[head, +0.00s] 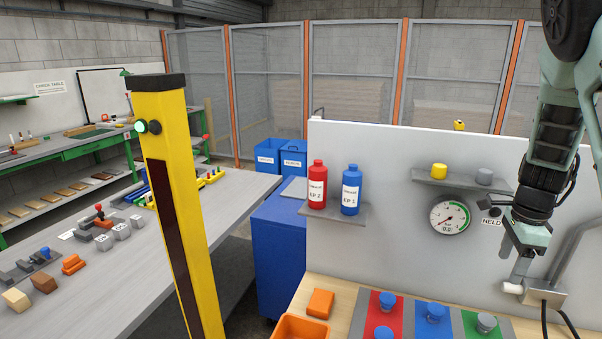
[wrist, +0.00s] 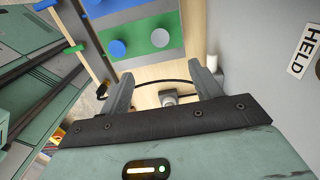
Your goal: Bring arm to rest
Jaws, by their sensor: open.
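My gripper (head: 520,268) hangs at the right of the head view, pointing down in front of the upright white panel (head: 390,150). In the wrist view its two grey fingers (wrist: 160,70) stand wide apart, and I see nothing gripped between them. A small grey fitting (wrist: 168,97) and a black cable show beyond the fingers, over the wooden bench top. In the head view a grey bracket (head: 545,294) with black cables is just below and right of the fingers. I cannot tell whether the gripper touches it. My arm is bent down from the upper right.
A gauge (head: 450,217) and a HELD label (head: 492,222) are on the panel. Red (head: 317,186) and blue (head: 350,190) bottles stand on a shelf. Colored strips with knobs (head: 434,313) and an orange tray (head: 300,329) lie below. A yellow post (head: 180,200) rises at left.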

